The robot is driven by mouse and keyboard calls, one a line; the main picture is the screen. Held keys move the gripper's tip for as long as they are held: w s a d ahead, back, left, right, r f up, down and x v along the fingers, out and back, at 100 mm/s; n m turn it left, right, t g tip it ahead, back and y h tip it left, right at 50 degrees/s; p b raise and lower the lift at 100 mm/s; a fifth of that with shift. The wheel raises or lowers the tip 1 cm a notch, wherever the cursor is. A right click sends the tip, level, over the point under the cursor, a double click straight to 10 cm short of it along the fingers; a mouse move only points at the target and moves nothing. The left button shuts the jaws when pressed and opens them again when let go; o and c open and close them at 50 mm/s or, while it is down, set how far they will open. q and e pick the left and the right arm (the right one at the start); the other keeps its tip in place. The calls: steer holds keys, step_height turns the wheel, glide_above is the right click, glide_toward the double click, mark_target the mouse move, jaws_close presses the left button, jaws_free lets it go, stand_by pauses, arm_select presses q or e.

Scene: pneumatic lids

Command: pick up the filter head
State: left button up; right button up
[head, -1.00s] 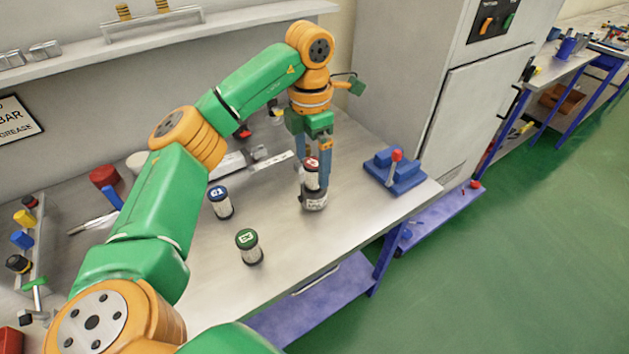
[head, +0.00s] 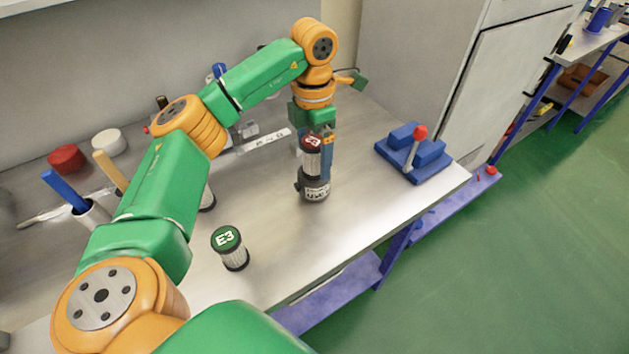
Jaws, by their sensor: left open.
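The filter head with a red, marked top (head: 311,143) and a ribbed, clear body stands upright in or on a dark and grey labelled base (head: 314,190) on the bench. My left gripper (head: 315,168) points down over it, open, with its fingers beside the body. One finger shows on the right; the other is mostly hidden behind the red-topped part. Whether the fingers touch it, I cannot tell. A similar canister with a green top marked E3 (head: 228,240) stands nearer on the bench. My right gripper is not in view.
A blue fixture with a red-knobbed lever (head: 411,155) stands to the right, near the bench edge. Another canister (head: 207,199) is mostly hidden behind my left arm. A holder with blue and tan handles (head: 92,214) is at left.

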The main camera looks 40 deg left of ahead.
arm_select(q)
step_height(320, 180, down, 4)
steer(key=shift+f+p, duration=0.15)
steer(key=shift+p, duration=0.7)
steer(key=shift+f, duration=0.35)
steer(key=c, duration=1.4)
steer(key=shift+w, duration=0.1)
